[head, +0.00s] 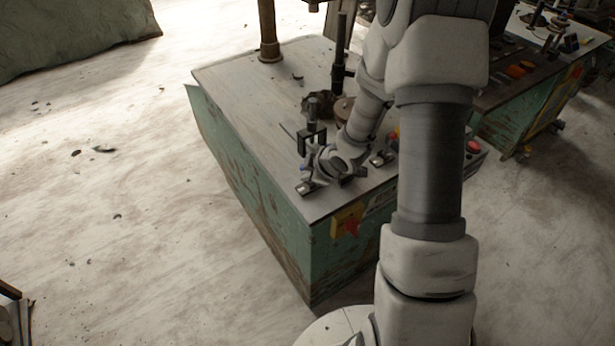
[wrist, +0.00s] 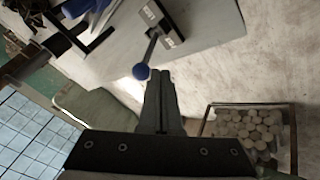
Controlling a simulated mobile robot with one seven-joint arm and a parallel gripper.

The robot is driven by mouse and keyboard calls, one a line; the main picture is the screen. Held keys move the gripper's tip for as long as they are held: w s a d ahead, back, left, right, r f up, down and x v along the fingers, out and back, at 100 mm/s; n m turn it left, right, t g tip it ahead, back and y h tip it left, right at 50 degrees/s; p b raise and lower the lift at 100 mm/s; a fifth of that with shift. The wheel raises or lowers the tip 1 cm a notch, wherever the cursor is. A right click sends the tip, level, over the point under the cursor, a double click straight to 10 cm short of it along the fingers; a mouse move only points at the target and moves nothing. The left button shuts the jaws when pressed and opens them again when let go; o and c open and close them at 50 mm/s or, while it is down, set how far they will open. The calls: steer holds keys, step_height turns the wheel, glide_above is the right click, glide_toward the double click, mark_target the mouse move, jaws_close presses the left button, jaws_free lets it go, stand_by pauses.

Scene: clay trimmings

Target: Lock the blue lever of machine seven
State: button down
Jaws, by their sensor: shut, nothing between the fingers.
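The blue lever shows in the wrist view as a round blue knob (wrist: 141,71) on a thin metal rod, which runs up to a metal bracket (wrist: 163,22) on the pale table top. My gripper (wrist: 161,74) is shut and empty, with its fingertips just right of the knob. I cannot tell whether they touch it. In the head view my gripper is low over the front left corner of the green machine table (head: 245,85), partly hidden by my own arm. A small metal bracket (head: 306,188) sits at that corner. No machine number is readable.
A yellow box with a red switch (head: 351,227) is on the table's front side, and a red button (head: 473,147) is to the right. A dark post (head: 268,35) stands at the back. The wrist view shows a bin of round pale pieces (wrist: 250,128). Floor at left is mostly clear.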

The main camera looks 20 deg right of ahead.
steer(key=shift+d+r+p, duration=0.1)
steer(key=shift+r+p, duration=0.05)
steer(key=shift+p, duration=0.3)
steer(key=shift+d+y+p, duration=0.1)
steer(key=shift+y+p, duration=0.2)
steer(key=shift+p, duration=0.4)
